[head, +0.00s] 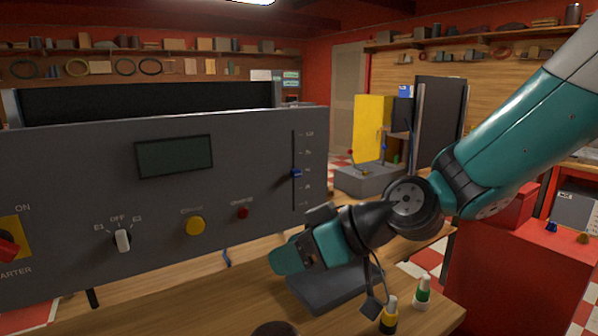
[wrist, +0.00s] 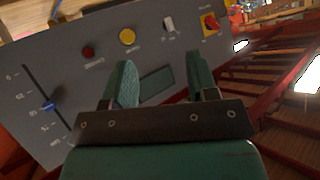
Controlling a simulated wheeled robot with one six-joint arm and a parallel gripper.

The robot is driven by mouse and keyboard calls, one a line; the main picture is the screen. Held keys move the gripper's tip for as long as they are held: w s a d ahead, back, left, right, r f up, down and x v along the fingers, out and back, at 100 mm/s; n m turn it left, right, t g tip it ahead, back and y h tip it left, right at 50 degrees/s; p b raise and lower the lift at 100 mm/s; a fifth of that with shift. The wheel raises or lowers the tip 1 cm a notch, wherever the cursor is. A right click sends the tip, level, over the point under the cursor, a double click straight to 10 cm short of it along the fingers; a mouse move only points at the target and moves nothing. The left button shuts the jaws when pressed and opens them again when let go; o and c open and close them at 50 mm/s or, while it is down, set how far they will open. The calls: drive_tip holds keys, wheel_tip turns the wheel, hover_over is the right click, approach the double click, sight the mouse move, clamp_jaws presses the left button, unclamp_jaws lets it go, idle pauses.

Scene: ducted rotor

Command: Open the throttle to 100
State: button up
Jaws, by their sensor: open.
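The throttle is a slider with a small blue knob (head: 296,173) in a vertical slot at the right end of the grey control panel (head: 70,180). The knob sits near the middle of its slot, beside scale marks too small to read surely. In the wrist view the panel appears turned, and the blue knob (wrist: 48,106) is at the far left. My gripper (head: 284,262) is in front of the panel, below the slider. In the wrist view its teal fingers (wrist: 160,82) are spread with nothing between them, and the knob is outside them, to the left.
The panel also has a dark blank display (head: 174,156), a red button (head: 243,212), a yellow button (head: 195,225), a white selector (head: 122,240) and a red starter switch (head: 8,248). Space before the slider looks clear.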

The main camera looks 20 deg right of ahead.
drive_tip(key=w+d+r+m+t, duration=0.1)
drive_tip(key=w+d+m+t, duration=0.1)
drive_tip(key=w+d+t, duration=0.6)
drive_tip(key=m+t+h+p, duration=0.2)
drive_tip(key=m+t+h, duration=0.1)
drive_tip(key=m+h, duration=0.15)
approach(298, 174)
drive_tip(key=shift+n, duration=0.45)
drive_tip(key=p+x, duration=0.8)
drive_tip(key=p, duration=0.4)
drive_tip(key=shift+w+a+r, duration=0.1)
drive_tip(key=shift+w+r, duration=0.05)
drive_tip(key=shift+w+a, duration=0.1)
drive_tip(key=shift+w, duration=0.25)
